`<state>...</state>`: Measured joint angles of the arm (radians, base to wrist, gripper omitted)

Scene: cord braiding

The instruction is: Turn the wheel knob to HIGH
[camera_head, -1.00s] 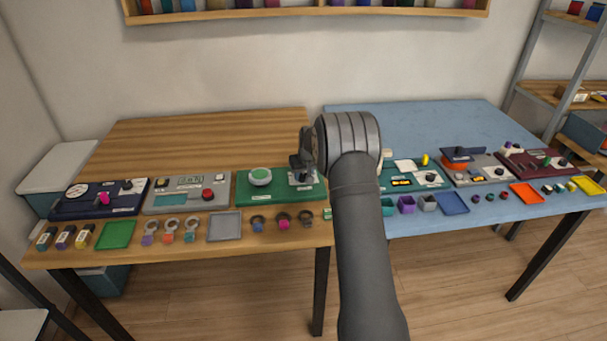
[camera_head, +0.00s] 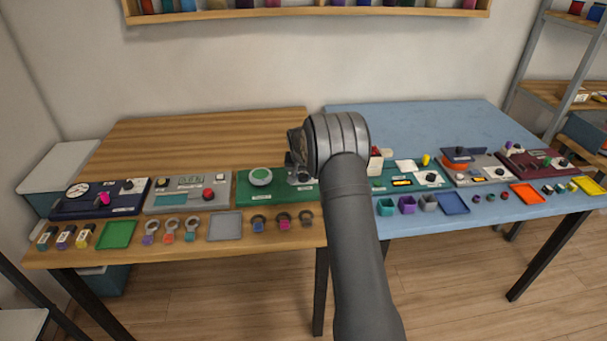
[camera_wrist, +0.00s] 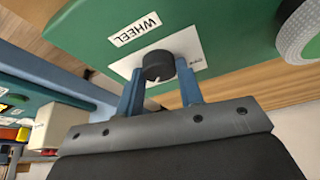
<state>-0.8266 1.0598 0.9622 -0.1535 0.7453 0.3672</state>
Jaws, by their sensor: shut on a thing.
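The wheel knob (camera_wrist: 158,66) is a round black knob with a white pointer mark, on a white plate (camera_wrist: 122,68) below a label reading WHEEL (camera_wrist: 135,29). My gripper (camera_wrist: 160,76) is shut on the knob, with one blue-grey finger on each side of it. Small print beside the knob is too small to read, so I cannot tell the setting. In the head view, my gripper (camera_head: 298,172) is at the right end of the green panel (camera_head: 285,193), where my wrist and fingers mostly hide the knob.
A pale round wheel with a green centre (camera_head: 260,176) is on the same panel, left of my gripper. A grey control panel (camera_head: 185,195) is farther left. A teal panel (camera_head: 400,181) is to the right on the blue table. Small rings (camera_head: 283,221) lie in front.

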